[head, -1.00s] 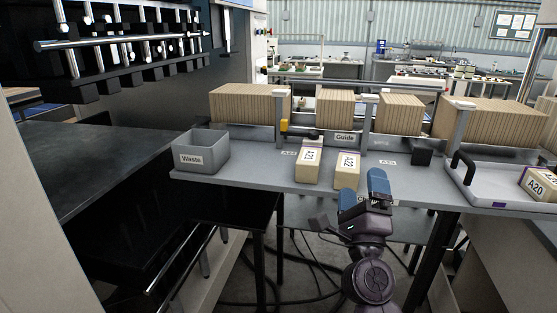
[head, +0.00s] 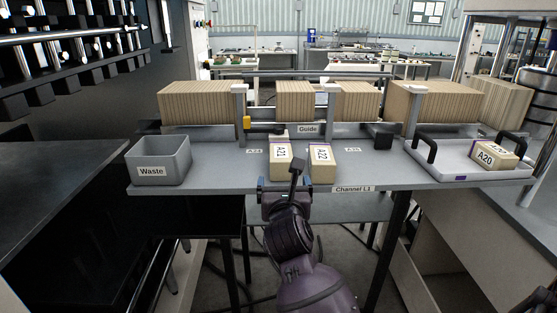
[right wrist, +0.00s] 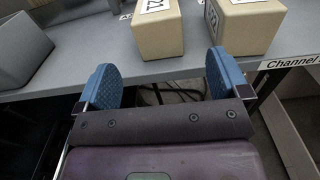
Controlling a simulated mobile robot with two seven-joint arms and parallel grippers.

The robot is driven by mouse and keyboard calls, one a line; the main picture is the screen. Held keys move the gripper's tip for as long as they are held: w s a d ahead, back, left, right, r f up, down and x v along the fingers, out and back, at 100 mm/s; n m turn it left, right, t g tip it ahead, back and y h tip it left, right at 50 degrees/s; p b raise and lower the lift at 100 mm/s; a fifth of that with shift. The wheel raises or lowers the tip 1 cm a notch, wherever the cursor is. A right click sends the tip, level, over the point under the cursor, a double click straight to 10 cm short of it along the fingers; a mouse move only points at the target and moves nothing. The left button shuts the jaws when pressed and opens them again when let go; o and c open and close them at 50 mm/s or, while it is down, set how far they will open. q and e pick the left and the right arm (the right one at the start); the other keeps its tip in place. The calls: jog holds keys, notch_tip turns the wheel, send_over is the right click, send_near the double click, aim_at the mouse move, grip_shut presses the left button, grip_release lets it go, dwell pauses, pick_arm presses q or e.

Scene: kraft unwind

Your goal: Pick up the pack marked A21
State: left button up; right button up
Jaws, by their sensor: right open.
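The pack marked A21 (head: 281,162), a tan block with a white label, stands near the front edge of the grey shelf (head: 225,180). It also shows in the right wrist view (right wrist: 158,38), ahead of the gap between my fingers. The similar pack marked A22 (head: 322,164) stands just right of it, with a narrow gap between; it shows in the right wrist view (right wrist: 246,28). My right gripper (head: 286,184) is open and empty, in front of the shelf edge near A21. Its blue fingers (right wrist: 163,74) are wide apart and touch neither pack. My left gripper is out of view.
A grey Waste bin (head: 163,172) stands at the shelf's left end. A black block (head: 383,141) sits to the right. A white tray (head: 455,165) with black handles holds a pack marked A20 (head: 492,156). Rows of brown board (head: 200,103) and posts stand behind the packs.

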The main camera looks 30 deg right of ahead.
aim_at(282, 165)
jog(key=x, duration=0.3)
jog(key=shift+w+r, duration=0.1)
jog(key=x, duration=0.2)
jog(key=r+x, duration=0.1)
jog(key=x, duration=0.2)
jog(key=shift+a+p, duration=0.1)
jog(key=shift+p, duration=0.3)
jog(key=shift+w, duration=0.2)
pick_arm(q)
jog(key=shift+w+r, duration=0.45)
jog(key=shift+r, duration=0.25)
pick_arm(e)
jog(key=c, duration=1.1)
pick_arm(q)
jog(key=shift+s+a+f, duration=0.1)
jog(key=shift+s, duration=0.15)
pick_arm(e)
jog(key=shift+c, duration=0.2)
jog(key=shift+r, duration=0.15)
